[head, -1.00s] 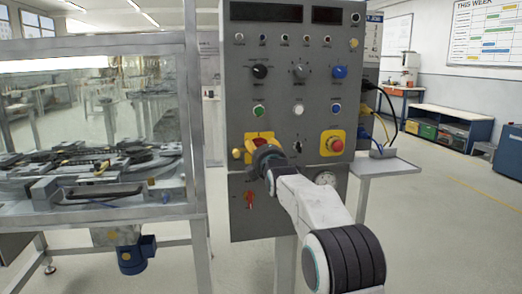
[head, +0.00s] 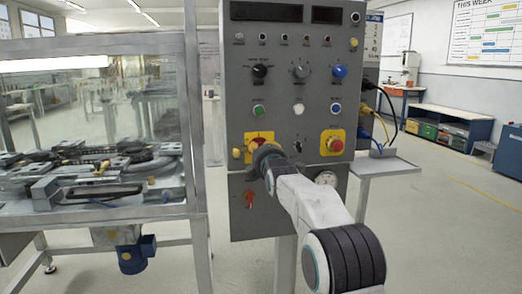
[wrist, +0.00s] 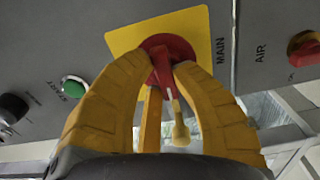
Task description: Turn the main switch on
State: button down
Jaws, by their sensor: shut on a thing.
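The main switch is a red rotary knob (wrist: 168,58) on a yellow plate (wrist: 192,32) marked MAIN in the wrist view. In the head view its yellow plate (head: 258,136) shows at the lower left of the grey panel, with the knob partly hidden behind my wrist. My gripper (wrist: 160,75) has its yellow fingers closed on the red knob, one on each side.
A red knob marked AIR (wrist: 303,48) and a green START button (wrist: 74,87) flank the switch in the wrist view. A red emergency button (head: 335,145) sits to the right on the panel (head: 300,115). A glass-sided machine (head: 90,120) stands to the left.

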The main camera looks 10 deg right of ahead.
jog(key=shift+m, duration=0.3)
jog(key=shift+d+f+m+b, duration=0.1)
jog(key=shift+m+b, duration=0.15)
jog(key=shift+m, duration=4.1)
jog(key=shift+d+f+m+b, duration=0.1)
jog(key=shift+m+b, duration=0.1)
jog(key=shift+m, duration=4.15)
jog(key=c, duration=1)
grip_release()
